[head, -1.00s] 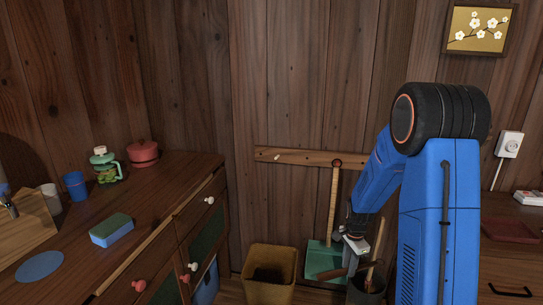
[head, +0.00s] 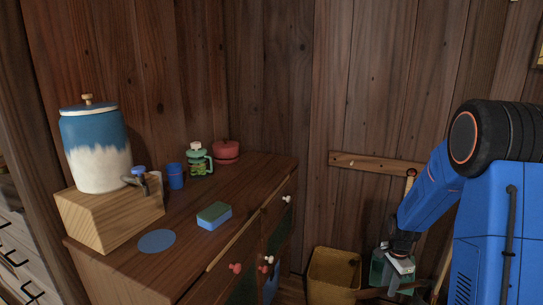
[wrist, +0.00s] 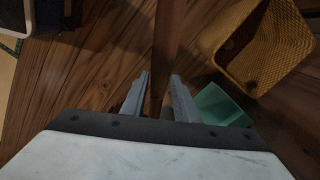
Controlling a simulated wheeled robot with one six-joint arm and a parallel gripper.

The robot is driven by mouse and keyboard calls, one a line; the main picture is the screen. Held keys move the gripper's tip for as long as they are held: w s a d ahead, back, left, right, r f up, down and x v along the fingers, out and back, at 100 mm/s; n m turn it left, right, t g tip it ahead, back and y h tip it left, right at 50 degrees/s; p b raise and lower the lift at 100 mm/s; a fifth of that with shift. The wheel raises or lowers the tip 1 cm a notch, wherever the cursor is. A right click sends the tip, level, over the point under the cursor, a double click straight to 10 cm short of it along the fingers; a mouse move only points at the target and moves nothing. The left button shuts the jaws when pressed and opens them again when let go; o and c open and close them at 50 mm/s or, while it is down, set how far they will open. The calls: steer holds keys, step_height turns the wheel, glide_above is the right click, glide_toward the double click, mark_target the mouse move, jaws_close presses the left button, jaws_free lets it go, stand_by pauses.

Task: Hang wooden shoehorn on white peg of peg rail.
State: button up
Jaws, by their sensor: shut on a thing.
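My gripper (head: 401,268) is low at the right in the head view, in front of the wall. In the wrist view its two fingers (wrist: 160,82) are closed on the brown wooden shoehorn (wrist: 167,45), which runs away from between them. In the head view the shoehorn (head: 376,293) shows partly, below the gripper. The wooden peg rail (head: 378,165) is on the wall above my gripper. Its small white peg (head: 351,162) is towards the left, clear of anything hanging. A reddish peg (head: 411,172) is further right, with a wooden handle below it, mostly hidden by my arm.
A yellow-brown basket (head: 335,275) stands on the floor left of my gripper. A green dustpan (head: 379,268) is behind the gripper. Wall left of the rail is bare.

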steer(key=w+a+r+n, duration=0.2)
steer(key=w+a+n, duration=0.4)
steer(key=w, duration=0.3)
steer(key=w+a+r+n, duration=0.2)
steer(key=w+a+n, duration=0.5)
steer(key=w, duration=0.3)
steer(key=shift+w+r, duration=0.2)
steer(key=shift+w, duration=0.05)
steer(key=shift+a, duration=0.1)
